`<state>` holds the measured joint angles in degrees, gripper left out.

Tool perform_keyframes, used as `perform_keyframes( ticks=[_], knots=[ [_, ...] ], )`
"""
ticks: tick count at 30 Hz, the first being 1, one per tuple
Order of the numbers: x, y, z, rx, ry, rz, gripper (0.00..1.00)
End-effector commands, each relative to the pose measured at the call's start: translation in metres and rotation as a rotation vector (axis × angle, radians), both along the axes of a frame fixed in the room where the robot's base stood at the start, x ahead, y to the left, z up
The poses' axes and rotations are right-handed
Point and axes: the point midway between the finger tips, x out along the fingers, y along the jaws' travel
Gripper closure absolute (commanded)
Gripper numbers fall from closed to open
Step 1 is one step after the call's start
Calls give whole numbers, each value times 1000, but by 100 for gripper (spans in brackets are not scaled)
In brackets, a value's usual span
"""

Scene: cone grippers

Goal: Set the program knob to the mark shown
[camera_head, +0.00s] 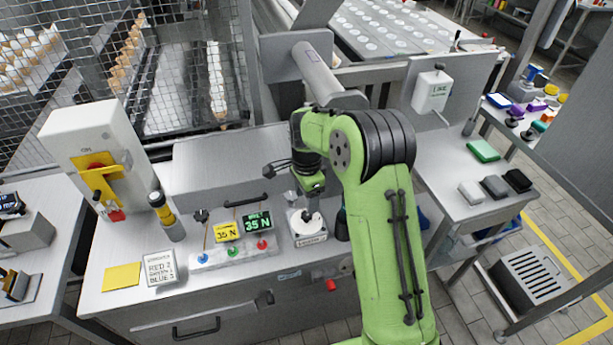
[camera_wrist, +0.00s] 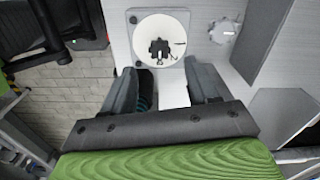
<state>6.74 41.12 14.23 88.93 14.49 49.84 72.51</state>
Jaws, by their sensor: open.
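A round white dial plate (camera_wrist: 172,38) with a black program knob (camera_wrist: 159,47) at its middle shows in the wrist view. Its marks are too small to read. In the head view the dial plate (camera_head: 297,229) stands on the bench, with a label at its front. My gripper (camera_wrist: 172,73) is open and empty, its dark fingers apart just short of the dial.
A box with blue, green and red buttons (camera_head: 232,250) stands left of the dial, with yellow and green "35 N" signs behind. A note (camera_head: 162,268) reads RED 2, GREEN 1, BLUE 3. A grey round knob (camera_wrist: 224,31) is right of the dial in the wrist view.

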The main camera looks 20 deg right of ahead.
Motion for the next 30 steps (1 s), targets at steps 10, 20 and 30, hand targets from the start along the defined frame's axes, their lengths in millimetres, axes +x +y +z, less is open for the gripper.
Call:
perform_keyframes(
  ticks=[10, 20, 30],
  knots=[
    [1, 0, 87, -1, -2, -1, 41],
    [0, 0, 96, 0, 1, 0, 41],
    [-7, 0, 110, -10, -21, 50, 41]
  ],
)
